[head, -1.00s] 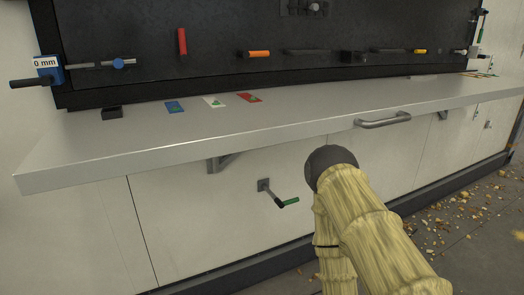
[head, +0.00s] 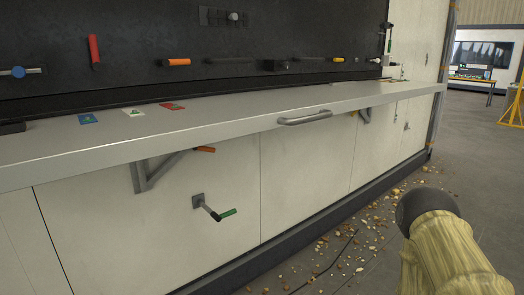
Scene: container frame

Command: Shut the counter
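The counter (head: 215,120) is a long light-grey fold-down board, lying open and level along the white wall. A grey bar handle (head: 305,117) is fixed on its front edge. Grey triangular brackets (head: 148,172) sit under it. Below it, a crank-like lever with a green grip (head: 213,208) sticks out of the wall panel. An orange-gripped lever (head: 204,149) shows just under the board near the left bracket. My arm, in a yellowish covering with a dark round joint, is at the lower right, apart from the counter. My gripper is not visible.
Blue, white and red cards (head: 133,112) lie on the counter's back part. A black panel (head: 180,40) above holds several coloured-handled tools. Wood-like debris (head: 365,222) litters the floor at right. Open floor, a yellow stand (head: 513,105) and a table (head: 478,78) lie beyond.

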